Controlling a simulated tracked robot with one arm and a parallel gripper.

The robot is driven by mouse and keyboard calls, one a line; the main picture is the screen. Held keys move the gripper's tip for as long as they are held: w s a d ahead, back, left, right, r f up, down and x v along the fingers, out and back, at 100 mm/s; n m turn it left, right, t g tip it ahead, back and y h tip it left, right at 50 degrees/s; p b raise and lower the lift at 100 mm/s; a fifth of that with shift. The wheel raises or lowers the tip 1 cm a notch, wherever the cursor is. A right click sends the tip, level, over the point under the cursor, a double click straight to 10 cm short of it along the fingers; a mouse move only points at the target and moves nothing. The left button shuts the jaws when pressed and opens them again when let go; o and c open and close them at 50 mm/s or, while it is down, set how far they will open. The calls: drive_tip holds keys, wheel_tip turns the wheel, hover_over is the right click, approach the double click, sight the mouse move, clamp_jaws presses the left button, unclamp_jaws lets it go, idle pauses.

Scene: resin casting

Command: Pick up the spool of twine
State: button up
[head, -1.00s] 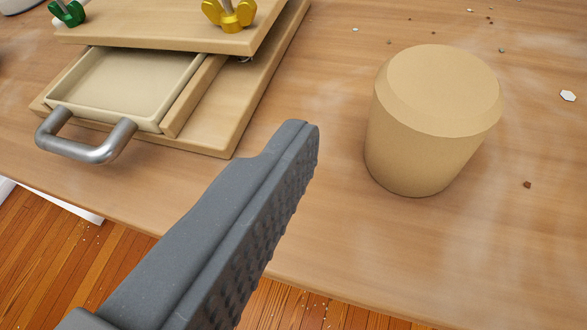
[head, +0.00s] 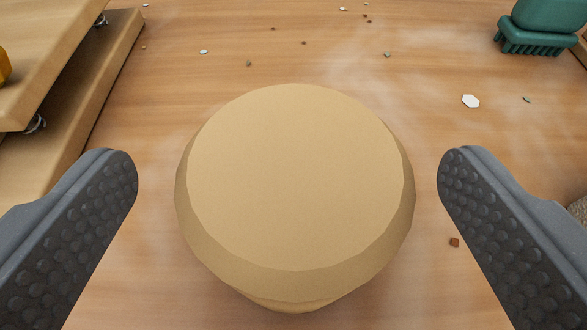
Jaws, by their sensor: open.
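A tan, plain-surfaced round block that I take for the spool of twine (head: 296,180) stands upright on the wooden bench, in the middle of the head view. No separate strands of twine show on it. My gripper (head: 288,185) is open, with one grey studded finger to the left of the spool and one to the right. There is a gap of bench on both sides, and neither finger touches it. The spool's lower part is mostly hidden under its wide top.
A wooden press-like frame (head: 125,60) stands at the left edge. A green brush (head: 540,38) lies at the top right. Small chips, including a white one (head: 471,101), are scattered over the bench (head: 290,65). The bench behind the spool is otherwise clear.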

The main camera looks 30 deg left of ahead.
sight(294, 142)
drive_tip(key=x, duration=0.4)
drive_tip(key=shift+w+f, duration=0.15)
drive_tip(key=shift+f, duration=0.05)
drive_tip(key=c, duration=1.1)
drive_tip(key=shift+r, duration=0.25)
